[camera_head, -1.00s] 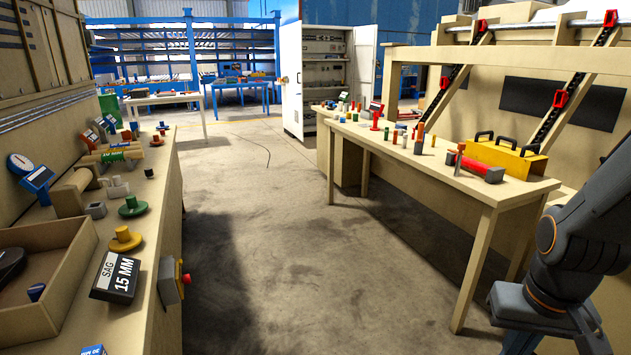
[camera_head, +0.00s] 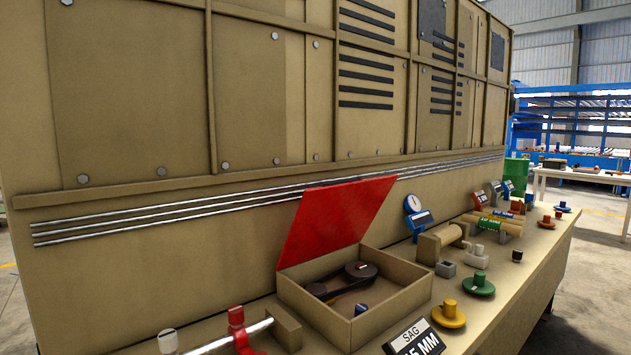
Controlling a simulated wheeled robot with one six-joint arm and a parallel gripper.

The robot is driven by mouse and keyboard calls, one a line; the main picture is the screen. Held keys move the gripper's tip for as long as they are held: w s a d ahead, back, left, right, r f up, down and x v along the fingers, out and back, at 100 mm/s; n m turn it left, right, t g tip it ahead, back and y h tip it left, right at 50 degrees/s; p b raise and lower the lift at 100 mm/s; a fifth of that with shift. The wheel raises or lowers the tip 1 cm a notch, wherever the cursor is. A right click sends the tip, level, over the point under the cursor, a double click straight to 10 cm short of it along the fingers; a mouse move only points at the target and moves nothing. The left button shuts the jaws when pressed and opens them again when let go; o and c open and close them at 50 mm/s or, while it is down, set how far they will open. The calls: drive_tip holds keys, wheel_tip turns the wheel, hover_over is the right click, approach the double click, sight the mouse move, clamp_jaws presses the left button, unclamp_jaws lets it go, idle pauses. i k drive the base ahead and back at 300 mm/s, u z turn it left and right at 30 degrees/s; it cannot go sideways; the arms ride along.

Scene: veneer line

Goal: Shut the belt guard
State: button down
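The belt guard is a tan open-topped box (camera_head: 399,309) on the bench along the machine wall. Its red lid (camera_head: 333,222) stands raised at the back, leaning toward the wall, so the guard is open. Inside, a dark belt (camera_head: 341,288) runs around pulleys, with a larger pulley (camera_head: 361,270) at the back right. A small blue-topped knob (camera_head: 361,309) shows near the box's front corner. My gripper is not in view.
Floor (camera_head: 595,215) at right is clear.

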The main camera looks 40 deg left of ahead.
sight(333, 216)
drive_tip(key=u, duration=0.9)
drive_tip(key=i, duration=0.85)
drive_tip(key=u, duration=0.65)
